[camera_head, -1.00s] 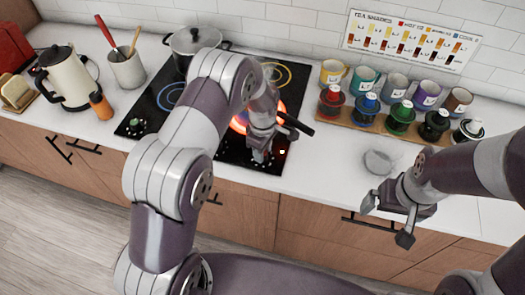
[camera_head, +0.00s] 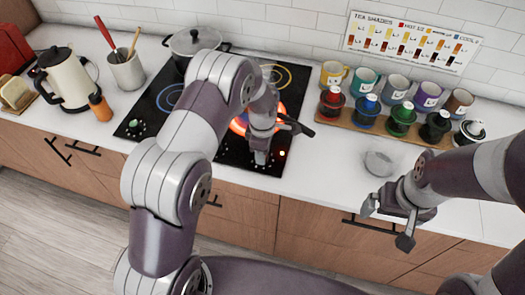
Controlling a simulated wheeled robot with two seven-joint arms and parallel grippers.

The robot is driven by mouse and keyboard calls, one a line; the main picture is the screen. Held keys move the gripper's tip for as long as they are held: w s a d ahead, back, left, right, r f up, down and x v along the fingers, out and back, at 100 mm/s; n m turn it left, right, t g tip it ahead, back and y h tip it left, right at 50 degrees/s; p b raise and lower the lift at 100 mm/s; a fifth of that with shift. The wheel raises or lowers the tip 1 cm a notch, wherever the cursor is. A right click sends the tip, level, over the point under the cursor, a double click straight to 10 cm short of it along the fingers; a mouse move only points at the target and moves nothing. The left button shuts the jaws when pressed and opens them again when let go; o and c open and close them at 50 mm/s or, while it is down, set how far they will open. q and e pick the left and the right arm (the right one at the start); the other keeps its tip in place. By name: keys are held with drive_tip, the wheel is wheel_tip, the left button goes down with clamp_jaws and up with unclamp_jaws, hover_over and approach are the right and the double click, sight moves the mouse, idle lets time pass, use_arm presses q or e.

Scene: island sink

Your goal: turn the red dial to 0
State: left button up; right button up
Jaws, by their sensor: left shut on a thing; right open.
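The red dial itself is hidden behind my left gripper at the front right of the black cooktop (camera_head: 232,152). A small red light (camera_head: 282,153) glows just right of the fingers. My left gripper (camera_head: 261,157) points down at the cooktop's front edge, shut on what appears to be the red dial. The dial's pointer and numbers cannot be read. The burner (camera_head: 238,124) behind the gripper glows orange-red. My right gripper (camera_head: 388,222) is open and empty, in front of the counter edge at the right.
A grey pot (camera_head: 193,42) stands at the cooktop's back. A green dial (camera_head: 134,123) is at its front left. A kettle (camera_head: 66,80) and utensil crock (camera_head: 127,72) stand left. A wooden rack (camera_head: 350,124) of colored-lidded jars, mugs and a small glass dish (camera_head: 379,163) are right.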

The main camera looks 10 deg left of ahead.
use_arm(q)
drive_tip(key=o, duration=1)
drive_tip(key=shift+o, duration=0.2)
wheel_tip(320, 180, up, 13)
drive_tip(key=b, duration=0.2)
drive_tip(key=shift+b, duration=0.4)
drive_tip(key=shift+f, duration=0.1)
